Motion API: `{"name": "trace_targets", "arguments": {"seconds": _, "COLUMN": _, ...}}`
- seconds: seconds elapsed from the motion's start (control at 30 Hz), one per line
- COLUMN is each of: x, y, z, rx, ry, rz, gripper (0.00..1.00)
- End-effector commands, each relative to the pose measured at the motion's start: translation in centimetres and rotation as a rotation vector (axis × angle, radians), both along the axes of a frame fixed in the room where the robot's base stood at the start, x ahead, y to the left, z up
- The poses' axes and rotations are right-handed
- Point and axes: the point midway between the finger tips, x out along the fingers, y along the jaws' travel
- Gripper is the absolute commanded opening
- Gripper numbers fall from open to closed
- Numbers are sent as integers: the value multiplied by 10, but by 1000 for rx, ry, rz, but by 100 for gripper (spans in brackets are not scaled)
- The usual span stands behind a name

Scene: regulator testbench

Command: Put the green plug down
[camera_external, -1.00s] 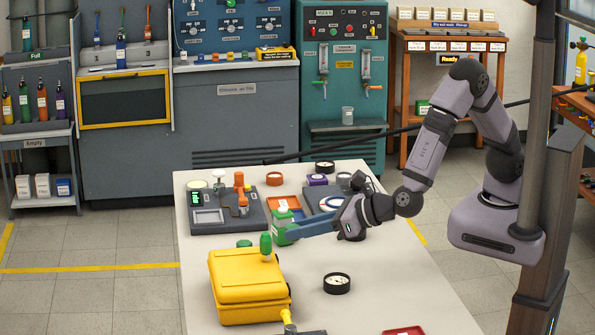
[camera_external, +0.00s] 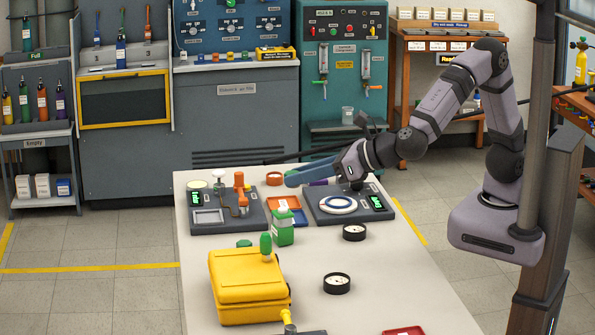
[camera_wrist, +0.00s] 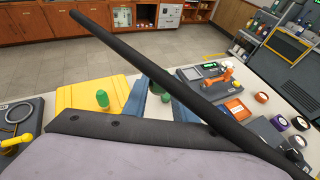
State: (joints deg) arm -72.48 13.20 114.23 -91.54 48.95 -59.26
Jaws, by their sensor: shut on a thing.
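A green rounded plug (camera_external: 265,243) stands at the yellow case (camera_external: 240,290); it also shows in the wrist view (camera_wrist: 102,98). My gripper (camera_external: 290,179) is raised above the far part of the table, clear of these green things. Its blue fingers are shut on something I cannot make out. A dark green patch (camera_wrist: 155,87) shows between the fingers in the wrist view; I cannot tell whether it is held.
A second grey station (camera_external: 375,214) sits below my gripper. Black gauges (camera_external: 337,283) lie on the right. The table's middle is mostly clear.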

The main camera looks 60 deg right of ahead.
Motion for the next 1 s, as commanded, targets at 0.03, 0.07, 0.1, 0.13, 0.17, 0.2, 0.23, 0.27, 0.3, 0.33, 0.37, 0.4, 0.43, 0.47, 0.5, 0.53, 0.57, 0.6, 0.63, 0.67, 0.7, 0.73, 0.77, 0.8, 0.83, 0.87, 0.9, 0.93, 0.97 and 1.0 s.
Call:
{"name": "trace_targets", "arguments": {"seconds": 0.03, "x": 0, "y": 1, "z": 12, "rx": 7, "ry": -1, "rz": 0, "gripper": 4}}
{"name": "trace_targets", "arguments": {"seconds": 0.07, "x": 0, "y": 1, "z": 17, "rx": 6, "ry": -2, "rz": 0, "gripper": 4}}
{"name": "trace_targets", "arguments": {"seconds": 0.1, "x": 0, "y": 0, "z": 24, "rx": 6, "ry": -2, "rz": 0, "gripper": 4}}
{"name": "trace_targets", "arguments": {"seconds": 0.13, "x": 0, "y": 1, "z": 29, "rx": 7, "ry": -2, "rz": 0, "gripper": 4}}
{"name": "trace_targets", "arguments": {"seconds": 0.17, "x": 0, "y": 0, "z": 34, "rx": 7, "ry": -1, "rz": 0, "gripper": 4}}
{"name": "trace_targets", "arguments": {"seconds": 0.2, "x": 1, "y": 10, "z": 31, "rx": -1, "ry": 3, "rz": 14, "gripper": 4}}
{"name": "trace_targets", "arguments": {"seconds": 0.23, "x": 1, "y": 16, "z": 31, "rx": -1, "ry": 4, "rz": 24, "gripper": 4}}
{"name": "trace_targets", "arguments": {"seconds": 0.27, "x": 1, "y": 21, "z": 31, "rx": -2, "ry": 6, "rz": 33, "gripper": 4}}
{"name": "trace_targets", "arguments": {"seconds": 0.3, "x": 2, "y": 29, "z": 32, "rx": -2, "ry": 7, "rz": 45, "gripper": 4}}
{"name": "trace_targets", "arguments": {"seconds": 0.33, "x": 2, "y": 35, "z": 32, "rx": -2, "ry": 8, "rz": 55, "gripper": 4}}
{"name": "trace_targets", "arguments": {"seconds": 0.37, "x": 2, "y": 41, "z": 32, "rx": -3, "ry": 9, "rz": 65, "gripper": 4}}
{"name": "trace_targets", "arguments": {"seconds": 0.4, "x": 2, "y": 49, "z": 32, "rx": -2, "ry": 10, "rz": 78, "gripper": 4}}
{"name": "trace_targets", "arguments": {"seconds": 0.43, "x": 2, "y": 55, "z": 32, "rx": -2, "ry": 11, "rz": 89, "gripper": 4}}
{"name": "trace_targets", "arguments": {"seconds": 0.47, "x": 3, "y": 62, "z": 33, "rx": -3, "ry": 12, "rz": 100, "gripper": 4}}
{"name": "trace_targets", "arguments": {"seconds": 0.5, "x": 3, "y": 71, "z": 33, "rx": -3, "ry": 12, "rz": 116, "gripper": 4}}
{"name": "trace_targets", "arguments": {"seconds": 0.53, "x": 3, "y": 79, "z": 33, "rx": -3, "ry": 13, "rz": 128, "gripper": 4}}
{"name": "trace_targets", "arguments": {"seconds": 0.57, "x": 3, "y": 86, "z": 32, "rx": -3, "ry": 14, "rz": 141, "gripper": 4}}
{"name": "trace_targets", "arguments": {"seconds": 0.6, "x": 3, "y": 97, "z": 32, "rx": -4, "ry": 13, "rz": 160, "gripper": 4}}
{"name": "trace_targets", "arguments": {"seconds": 0.63, "x": 3, "y": 106, "z": 33, "rx": -2, "ry": 14, "rz": 175, "gripper": 4}}
{"name": "trace_targets", "arguments": {"seconds": 0.67, "x": 3, "y": 114, "z": 32, "rx": -3, "ry": 14, "rz": 191, "gripper": 4}}
{"name": "trace_targets", "arguments": {"seconds": 0.7, "x": 2, "y": 127, "z": 32, "rx": -3, "ry": 14, "rz": 213, "gripper": 4}}
{"name": "trace_targets", "arguments": {"seconds": 0.73, "x": 2, "y": 135, "z": 32, "rx": -2, "ry": 12, "rz": 229, "gripper": 4}}
{"name": "trace_targets", "arguments": {"seconds": 0.77, "x": 2, "y": 144, "z": 32, "rx": -3, "ry": 12, "rz": 245, "gripper": 4}}
{"name": "trace_targets", "arguments": {"seconds": 0.8, "x": 1, "y": 154, "z": 31, "rx": -2, "ry": 10, "rz": 265, "gripper": 4}}
{"name": "trace_targets", "arguments": {"seconds": 0.83, "x": 1, "y": 161, "z": 31, "rx": -2, "ry": 8, "rz": 280, "gripper": 4}}
{"name": "trace_targets", "arguments": {"seconds": 0.87, "x": 0, "y": 168, "z": 31, "rx": -2, "ry": 7, "rz": 293, "gripper": 4}}
{"name": "trace_targets", "arguments": {"seconds": 0.9, "x": 0, "y": 176, "z": 30, "rx": -1, "ry": 5, "rz": 308, "gripper": 4}}
{"name": "trace_targets", "arguments": {"seconds": 0.93, "x": -1, "y": 182, "z": 30, "rx": -1, "ry": 3, "rz": 321, "gripper": 4}}
{"name": "trace_targets", "arguments": {"seconds": 0.97, "x": -1, "y": 187, "z": 30, "rx": 0, "ry": 1, "rz": 331, "gripper": 4}}
{"name": "trace_targets", "arguments": {"seconds": 1.0, "x": -2, "y": 194, "z": 30, "rx": 1, "ry": -1, "rz": 345, "gripper": 4}}
